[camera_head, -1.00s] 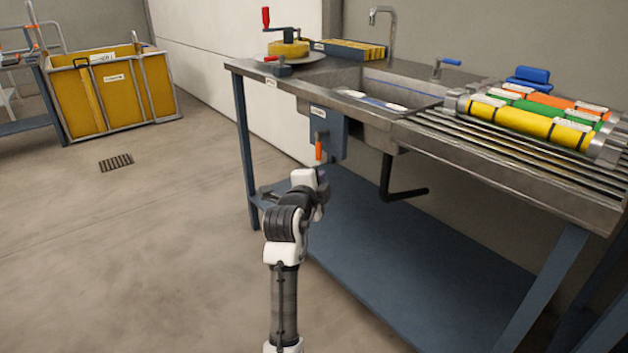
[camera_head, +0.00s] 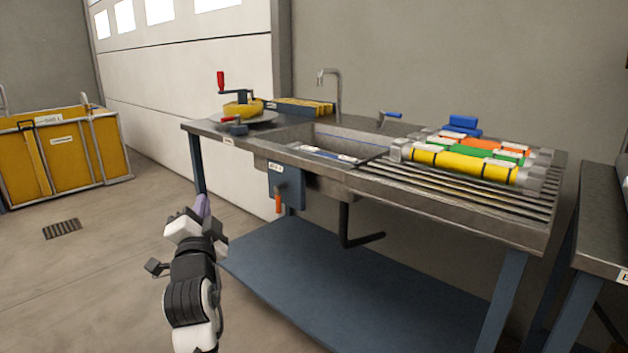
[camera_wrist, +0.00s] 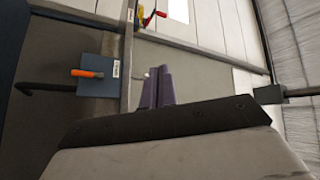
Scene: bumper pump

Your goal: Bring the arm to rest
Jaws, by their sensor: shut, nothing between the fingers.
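My gripper (camera_head: 203,206) is raised in front of the left end of the steel sink bench (camera_head: 240,152), over open floor. Its purple fingers show close together in the wrist view (camera_wrist: 157,88), with nothing between them. My white and black arm stands upright below it in the head view. The gripper appears apart from the bench. The blue switch box with an orange handle (camera_head: 278,204) hangs under the sink to the right of the gripper, and it also shows at the left of the wrist view (camera_wrist: 90,74).
On the bench are a hand-crank device (camera_head: 243,108), a sink basin (camera_head: 325,148), and yellow, green and orange cylinders (camera_head: 465,164) on the slatted rack. A blue lower shelf (camera_head: 330,290) lies below. A yellow bin (camera_head: 60,160) stands far left. The floor between is clear.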

